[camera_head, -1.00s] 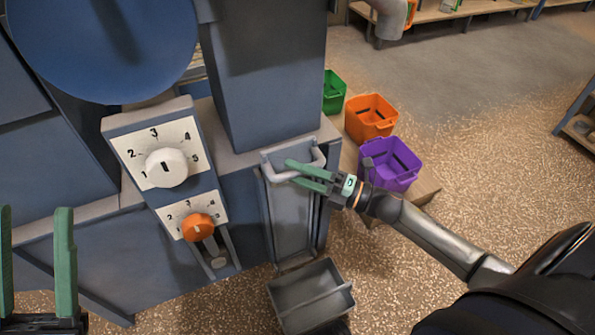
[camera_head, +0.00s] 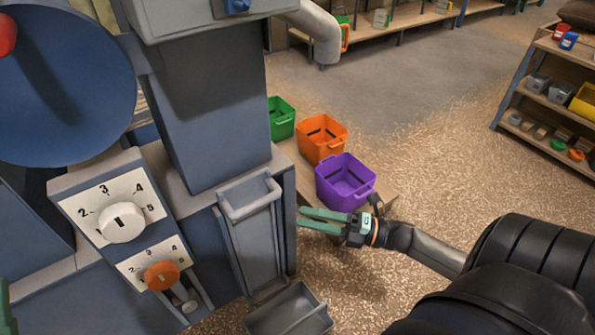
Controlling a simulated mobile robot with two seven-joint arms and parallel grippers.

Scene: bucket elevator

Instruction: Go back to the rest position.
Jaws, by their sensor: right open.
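My right gripper (camera_head: 302,219) is open and empty, with its green fingers pointing left. It is to the right of the grey chute (camera_head: 255,245) and its handle (camera_head: 252,203), and looks apart from both. My right arm reaches in from the lower right. Of my left gripper, only a green sliver (camera_head: 5,312) shows at the lower left edge, so its jaws cannot be judged.
The blue machine carries a white dial (camera_head: 122,222) and an orange dial (camera_head: 162,276). A grey bin (camera_head: 290,315) is below the chute. Purple (camera_head: 345,182), orange (camera_head: 320,139) and green (camera_head: 281,118) bins stand behind my right gripper. Floor at right is clear up to a shelf (camera_head: 545,100).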

